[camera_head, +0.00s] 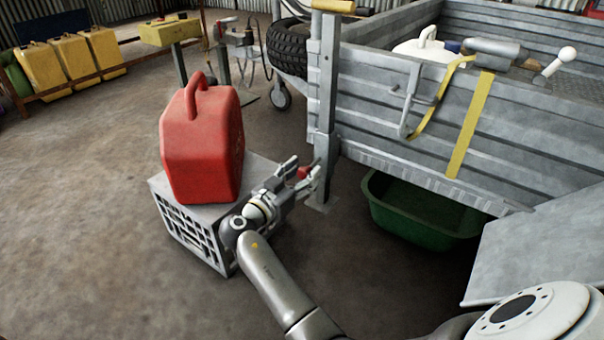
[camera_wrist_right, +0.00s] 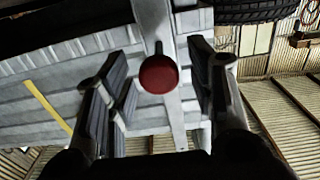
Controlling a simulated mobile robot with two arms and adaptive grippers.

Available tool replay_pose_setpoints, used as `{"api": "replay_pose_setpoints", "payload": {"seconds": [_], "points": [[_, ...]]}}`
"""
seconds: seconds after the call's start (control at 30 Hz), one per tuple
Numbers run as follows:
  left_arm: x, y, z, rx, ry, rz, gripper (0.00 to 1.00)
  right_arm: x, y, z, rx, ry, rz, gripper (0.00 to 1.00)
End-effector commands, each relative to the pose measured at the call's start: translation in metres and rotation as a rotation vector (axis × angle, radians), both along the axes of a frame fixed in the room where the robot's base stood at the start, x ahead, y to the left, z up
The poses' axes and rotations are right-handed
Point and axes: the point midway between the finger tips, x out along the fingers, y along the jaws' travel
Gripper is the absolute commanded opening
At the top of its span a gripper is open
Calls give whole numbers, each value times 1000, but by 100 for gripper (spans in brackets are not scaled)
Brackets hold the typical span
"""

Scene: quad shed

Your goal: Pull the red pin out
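The red pin (camera_head: 304,172) shows as a small red knob at the grey upright post (camera_head: 326,110) by the trailer's corner. In the right wrist view its round red head (camera_wrist_right: 158,75) sits in front of the post, between the two fingers. My right gripper (camera_head: 302,175) is open around the knob, with a gap on each side. In the wrist view the right gripper (camera_wrist_right: 160,85) has both fingers spread and holds nothing. The pin's shaft is mostly hidden behind its head. My left gripper is not in view.
A red fuel can (camera_head: 205,145) stands on a grey crate (camera_head: 190,238) close beside my right gripper. The grey trailer (camera_head: 480,130) fills the right side, with a green tub (camera_head: 420,212) under it. Open floor lies to the left.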

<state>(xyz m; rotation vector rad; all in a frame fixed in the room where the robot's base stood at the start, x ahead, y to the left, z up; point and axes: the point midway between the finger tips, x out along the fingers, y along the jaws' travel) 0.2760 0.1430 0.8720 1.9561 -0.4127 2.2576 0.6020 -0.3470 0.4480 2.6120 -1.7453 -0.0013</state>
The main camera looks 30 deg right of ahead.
Motion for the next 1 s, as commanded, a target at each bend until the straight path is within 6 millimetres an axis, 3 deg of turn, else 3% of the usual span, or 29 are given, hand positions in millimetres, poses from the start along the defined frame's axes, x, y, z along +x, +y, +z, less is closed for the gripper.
{"api": "replay_pose_setpoints", "payload": {"seconds": [0.27,0.7,1.0], "points": [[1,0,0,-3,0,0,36,0,0,10,1,-4,0,50],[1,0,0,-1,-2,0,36,0,0,88,1,-4,0,50],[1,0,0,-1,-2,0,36,0,0,100,1,1,0,50]]}}
